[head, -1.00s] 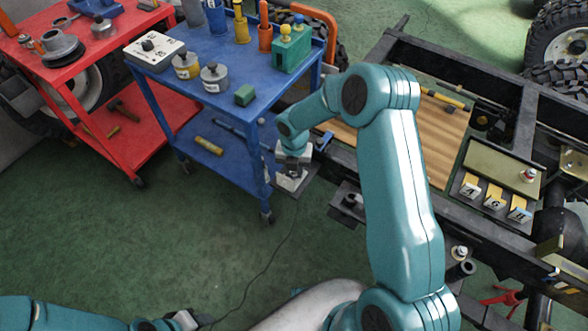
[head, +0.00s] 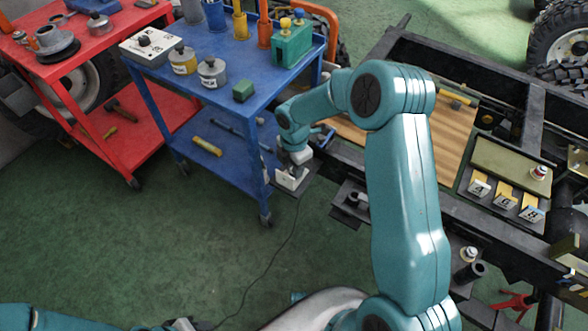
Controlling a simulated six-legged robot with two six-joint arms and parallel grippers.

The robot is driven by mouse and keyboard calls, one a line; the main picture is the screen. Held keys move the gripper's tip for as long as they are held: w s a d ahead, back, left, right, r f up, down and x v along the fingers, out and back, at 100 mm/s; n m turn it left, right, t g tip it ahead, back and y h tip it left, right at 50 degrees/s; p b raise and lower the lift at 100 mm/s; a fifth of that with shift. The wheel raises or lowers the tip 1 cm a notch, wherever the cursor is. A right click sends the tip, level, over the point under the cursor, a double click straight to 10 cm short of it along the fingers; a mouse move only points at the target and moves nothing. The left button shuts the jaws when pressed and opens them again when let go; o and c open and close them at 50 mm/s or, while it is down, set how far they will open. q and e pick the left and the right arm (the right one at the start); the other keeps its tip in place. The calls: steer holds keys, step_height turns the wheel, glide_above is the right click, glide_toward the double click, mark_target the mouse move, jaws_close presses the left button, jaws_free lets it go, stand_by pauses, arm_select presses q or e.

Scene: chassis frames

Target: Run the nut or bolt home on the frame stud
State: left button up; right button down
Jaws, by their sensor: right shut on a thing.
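My right arm reaches down between the blue cart and the dark chassis frame (head: 455,205). Its gripper (head: 292,172) points down at a small pale block (head: 289,183) beside the frame rail, close to the cart's right side. The gripper is shut on a small part that its fingers hide, so I cannot tell whether it is a nut or a bolt. The stud under it is hidden too. My left gripper (head: 183,325) shows only in part at the bottom edge, away from the frame, and I cannot see its jaws.
The blue cart (head: 222,92) carries tins, coloured cylinders and a green block (head: 243,91). A red cart (head: 112,62) stands at the left. Green floor is clear at lower left.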

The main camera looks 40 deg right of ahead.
steer(key=shift+s+d+f+m, duration=0.1)
steer(key=shift+f+m, duration=0.05)
steer(key=shift+m, duration=0.85)
steer(key=shift+f+m+b, duration=0.1)
steer(key=shift+m+b, duration=0.85)
steer(key=shift+m, duration=0.05)
steer(key=m+b, duration=0.1)
steer(key=m, duration=0.1)
steer(key=shift+m, duration=0.3)
steer(key=shift+r+m, duration=0.2)
steer(key=shift+m, duration=0.5)
